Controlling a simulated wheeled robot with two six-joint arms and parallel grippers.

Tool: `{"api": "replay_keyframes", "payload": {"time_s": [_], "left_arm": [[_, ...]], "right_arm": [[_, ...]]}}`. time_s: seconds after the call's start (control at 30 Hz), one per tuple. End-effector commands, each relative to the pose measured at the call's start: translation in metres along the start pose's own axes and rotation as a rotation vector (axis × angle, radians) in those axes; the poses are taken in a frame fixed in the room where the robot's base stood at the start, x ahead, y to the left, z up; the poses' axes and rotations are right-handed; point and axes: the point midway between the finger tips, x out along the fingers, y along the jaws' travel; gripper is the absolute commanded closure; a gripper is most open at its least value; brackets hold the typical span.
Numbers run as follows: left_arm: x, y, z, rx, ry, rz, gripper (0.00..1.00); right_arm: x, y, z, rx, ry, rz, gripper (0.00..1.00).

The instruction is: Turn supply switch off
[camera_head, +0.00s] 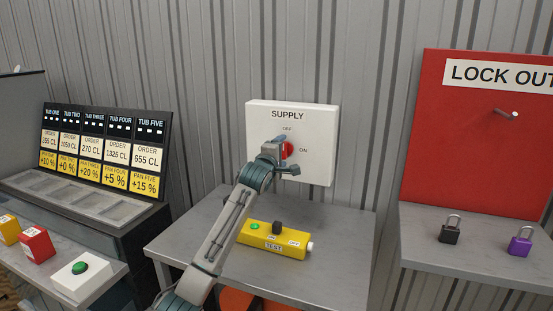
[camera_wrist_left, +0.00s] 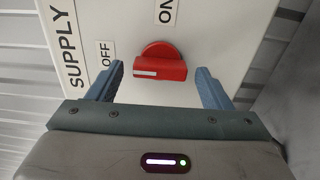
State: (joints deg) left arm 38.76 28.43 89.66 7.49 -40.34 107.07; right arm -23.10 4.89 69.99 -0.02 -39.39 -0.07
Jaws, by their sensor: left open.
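The white supply switch box (camera_head: 318,125) is on the corrugated wall, with OFF above its red knob (camera_head: 289,149) and ON to the right. In the left wrist view the panel appears turned sideways, and the red knob (camera_wrist_left: 160,62) shows a white mark at the end nearest the OFF label (camera_wrist_left: 105,52). My left gripper (camera_head: 284,154) is at the knob and partly hides it in the head view. Its blue fingers are open, one on either side of the knob with gaps visible. My right gripper is in neither view.
A yellow test box (camera_head: 262,246) with a black knob lies on the grey table (camera_head: 345,225) below the switch. A red lockout board (camera_head: 465,150), a black padlock (camera_head: 450,234) and a purple padlock (camera_head: 520,246) are at the right. The tub order panel (camera_head: 108,120) is at the left.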

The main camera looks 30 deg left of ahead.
Motion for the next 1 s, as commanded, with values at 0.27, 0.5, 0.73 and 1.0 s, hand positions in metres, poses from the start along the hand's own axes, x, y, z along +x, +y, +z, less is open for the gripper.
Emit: {"api": "replay_keyframes", "payload": {"time_s": [0.27,0.5,0.73,1.0], "left_arm": [[-0.047,-0.003,0.0,0.005,-0.001,0.001,0.27],[-0.087,-0.003,0.0,0.004,0.0,0.0,0.27],[-0.102,-0.001,0.0,0.001,0.0,-0.001,0.27],[-0.102,-0.001,0.0,0.0,0.0,-0.001,0.27]], "right_arm": [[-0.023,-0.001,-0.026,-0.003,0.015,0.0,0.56],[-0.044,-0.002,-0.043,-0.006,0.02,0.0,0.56],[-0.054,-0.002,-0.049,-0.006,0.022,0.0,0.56],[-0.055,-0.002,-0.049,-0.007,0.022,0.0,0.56]]}}
